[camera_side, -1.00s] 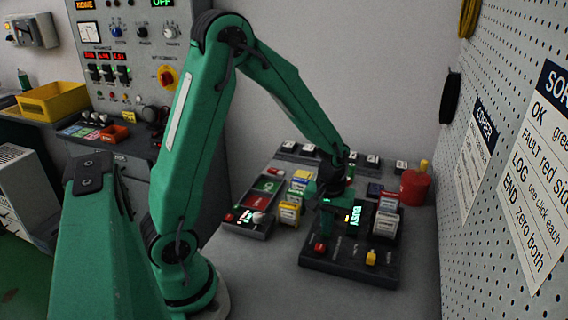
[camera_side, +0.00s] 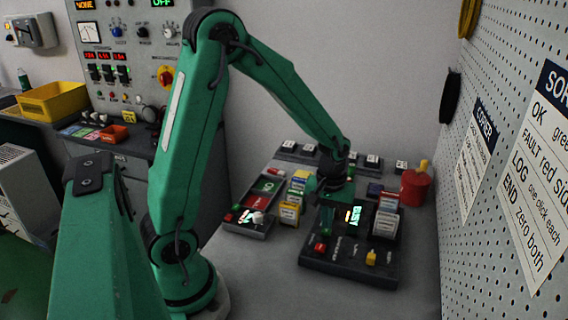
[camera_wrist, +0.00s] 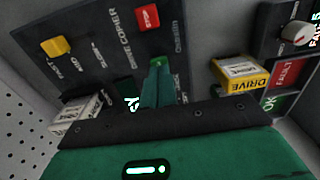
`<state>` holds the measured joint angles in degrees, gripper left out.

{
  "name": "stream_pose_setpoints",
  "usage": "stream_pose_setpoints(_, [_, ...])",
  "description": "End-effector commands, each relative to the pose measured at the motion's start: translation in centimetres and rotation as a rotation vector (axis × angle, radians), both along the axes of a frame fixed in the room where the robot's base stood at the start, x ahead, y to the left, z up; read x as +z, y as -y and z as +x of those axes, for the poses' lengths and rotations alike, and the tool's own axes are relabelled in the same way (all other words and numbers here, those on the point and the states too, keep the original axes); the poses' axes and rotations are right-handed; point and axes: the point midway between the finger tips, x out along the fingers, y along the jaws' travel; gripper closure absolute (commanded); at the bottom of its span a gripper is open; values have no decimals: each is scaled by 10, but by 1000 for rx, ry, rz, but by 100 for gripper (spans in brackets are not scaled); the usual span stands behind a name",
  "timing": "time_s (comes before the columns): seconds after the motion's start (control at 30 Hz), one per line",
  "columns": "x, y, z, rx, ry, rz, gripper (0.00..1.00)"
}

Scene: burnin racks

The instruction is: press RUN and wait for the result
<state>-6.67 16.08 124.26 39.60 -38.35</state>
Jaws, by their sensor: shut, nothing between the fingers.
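The dark drive copier box (camera_side: 345,270) lies on the bench. Its lit display (camera_side: 356,216) reads BUSY, with a small amber mark beside it. A red button (camera_side: 320,247) and a yellow button (camera_side: 371,257) are on its front part. The wrist view also shows the red button (camera_wrist: 148,17) and the yellow button (camera_wrist: 56,46). I cannot read which button is marked RUN. My gripper (camera_side: 327,234) is shut and empty over the copier. In the wrist view its fingertips (camera_wrist: 158,64) are close to the red button but apart from it, and part of the display is hidden.
A white-labelled drive (camera_side: 386,225) stands at the copier's right. A yellow-labelled drive (camera_side: 289,212) stands to its left, near a panel with red FAULT (camera_wrist: 287,73) and green OK (camera_wrist: 272,103) areas. A red container (camera_side: 415,188) stands behind right. Bare bench lies in front.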

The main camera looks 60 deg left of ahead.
Motion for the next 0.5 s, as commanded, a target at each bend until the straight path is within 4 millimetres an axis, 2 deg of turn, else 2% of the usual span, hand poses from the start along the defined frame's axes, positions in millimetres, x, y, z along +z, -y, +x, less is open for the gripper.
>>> stream_pose_setpoints(0.5, [89, 0, 4, 0, 15, 2, 100])
